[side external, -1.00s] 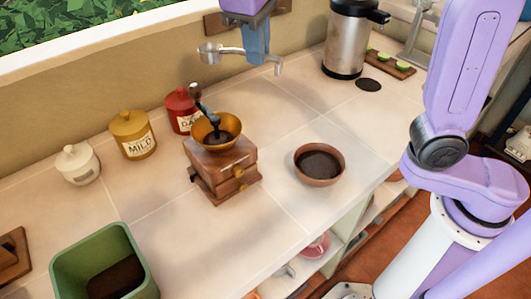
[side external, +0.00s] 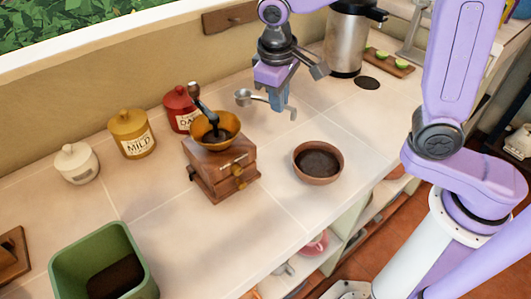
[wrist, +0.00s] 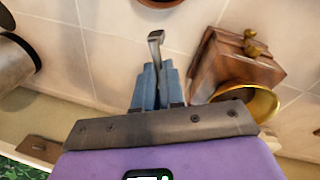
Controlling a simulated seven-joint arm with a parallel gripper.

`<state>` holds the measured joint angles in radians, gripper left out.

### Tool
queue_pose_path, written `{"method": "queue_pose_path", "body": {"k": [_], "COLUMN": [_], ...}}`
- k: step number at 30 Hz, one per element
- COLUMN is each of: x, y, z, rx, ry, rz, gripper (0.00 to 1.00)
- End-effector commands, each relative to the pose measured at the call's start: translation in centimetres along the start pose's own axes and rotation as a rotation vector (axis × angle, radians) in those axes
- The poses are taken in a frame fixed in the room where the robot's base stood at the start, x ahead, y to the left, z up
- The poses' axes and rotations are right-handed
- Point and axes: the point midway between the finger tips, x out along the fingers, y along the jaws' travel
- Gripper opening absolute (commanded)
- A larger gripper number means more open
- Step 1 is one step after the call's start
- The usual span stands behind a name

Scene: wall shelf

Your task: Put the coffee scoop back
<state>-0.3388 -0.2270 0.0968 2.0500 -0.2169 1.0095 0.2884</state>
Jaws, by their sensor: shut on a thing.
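The metal coffee scoop (side external: 244,97) has a round bowl at the left and a handle with a bent end (side external: 293,114) at the right. My gripper (side external: 281,104) points down with its blue fingers shut on the scoop's handle. It holds the scoop above the counter, behind the terracotta bowl and to the right of the grinder. In the wrist view, the handle's hooked end (wrist: 156,40) sticks out past my fingers (wrist: 157,80), and the scoop's bowl is hidden.
A wooden grinder (side external: 222,171) with a brass hopper stands left of the terracotta bowl (side external: 318,176) of dark grounds. A wooden board (side external: 230,17) is on the back wall. Lidded jars, a steel urn (side external: 345,42) and a green bin (side external: 105,265) stand around. Counter between is clear.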

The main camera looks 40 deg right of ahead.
Motion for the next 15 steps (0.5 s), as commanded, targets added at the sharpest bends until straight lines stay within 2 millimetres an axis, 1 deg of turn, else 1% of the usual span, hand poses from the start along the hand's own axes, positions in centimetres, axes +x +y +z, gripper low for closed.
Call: {"method": "queue_pose_path", "body": {"k": [1,3,8,15], "x": [1.2,2.4,4.2,8.2], "y": [-0.2,-0.4,-0.8,-1.5], "z": [0.2,0.1,0.1,0.3], "rx": [-0.002,-0.002,-0.001,-0.002], "ry": [-0.006,-0.004,-0.002,-0.003], "rz": [0.001,0.001,0.001,0.001], "gripper": [0.0,0.0,0.0,0.0]}}
